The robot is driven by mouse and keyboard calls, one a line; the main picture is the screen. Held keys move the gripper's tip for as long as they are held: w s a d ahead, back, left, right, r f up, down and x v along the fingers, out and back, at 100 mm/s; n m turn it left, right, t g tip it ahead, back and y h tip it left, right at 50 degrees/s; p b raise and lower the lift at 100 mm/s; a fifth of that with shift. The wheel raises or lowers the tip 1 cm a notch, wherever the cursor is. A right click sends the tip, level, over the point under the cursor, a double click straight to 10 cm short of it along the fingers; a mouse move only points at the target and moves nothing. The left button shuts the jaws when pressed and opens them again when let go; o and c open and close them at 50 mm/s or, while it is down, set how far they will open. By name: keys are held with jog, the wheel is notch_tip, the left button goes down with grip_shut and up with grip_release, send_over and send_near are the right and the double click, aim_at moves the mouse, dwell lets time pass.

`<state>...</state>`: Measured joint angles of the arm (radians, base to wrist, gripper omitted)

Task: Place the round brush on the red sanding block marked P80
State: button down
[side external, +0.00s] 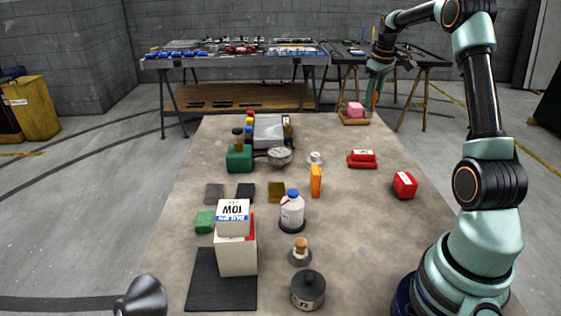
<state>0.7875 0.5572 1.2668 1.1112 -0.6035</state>
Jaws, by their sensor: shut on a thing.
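My gripper (374,92) is at the far right end of the table, pointing down beside a pink block on a wooden base. It is shut on a slim thing with orange on it, too small and partly hidden to make out; I cannot tell if it is the round brush. A red block with a white label (362,159) lies right of the table's middle. A second red block with a white label (404,186) sits nearer, at the right. Neither label is readable, so I cannot tell which is marked P80. My gripper is beyond both and apart from them.
The pink block (355,109) is on its wooden base (354,121). Boxes (237,250) stand left. The table around the red blocks is clear.

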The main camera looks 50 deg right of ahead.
notch_tip(320, 180, down, 12)
jog(key=shift+f, duration=0.1)
dwell(0.4)
jog(key=c, duration=0.5)
grip_release()
jog(key=shift+f, duration=0.15)
jog(key=shift+c, duration=0.2)
